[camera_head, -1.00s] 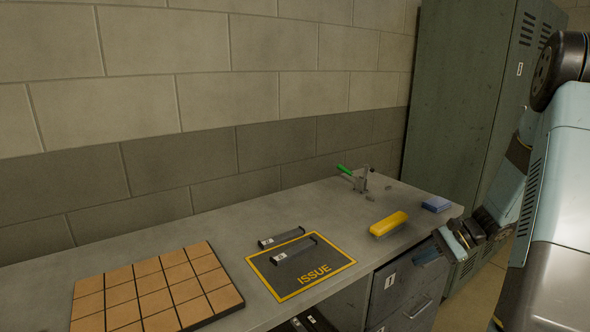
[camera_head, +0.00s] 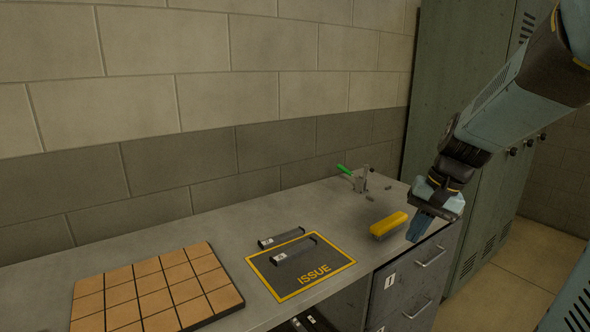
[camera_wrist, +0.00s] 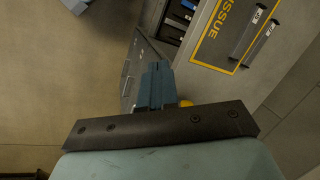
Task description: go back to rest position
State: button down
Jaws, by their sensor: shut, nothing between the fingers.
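My gripper (camera_head: 418,228) is over the right end of the grey workbench (camera_head: 225,225) in the head view, pointing down. Its blue fingers are shut with nothing between them. They also show in the wrist view (camera_wrist: 153,85). In the head view the fingers are just right of a yellow object (camera_head: 388,224) on the bench. I cannot tell how high above the bench top they are. In the wrist view only a bit of yellow shows beside the fingers.
A black mat marked ISSUE (camera_head: 312,279) has a dark bar (camera_head: 293,252) on it and another (camera_head: 281,239) at its upper edge. A tan tiled board (camera_head: 150,290) lies left. A green-handled clamp (camera_head: 358,179) stands behind. Drawers (camera_head: 408,282) are below; lockers (camera_head: 450,100) stand right.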

jog(key=s+a+r+n+t+h, duration=0.1)
jog(key=s+r+n+t+h, duration=0.2)
jog(key=s+r, duration=0.4)
jog(key=s+n+t, duration=0.1)
jog(key=s, duration=0.3)
jog(key=shift+s+a+r+n+t, duration=0.15)
jog(key=shift+a+r+n+t, duration=0.15)
jog(key=shift+a, duration=0.1)
dwell(0.4)
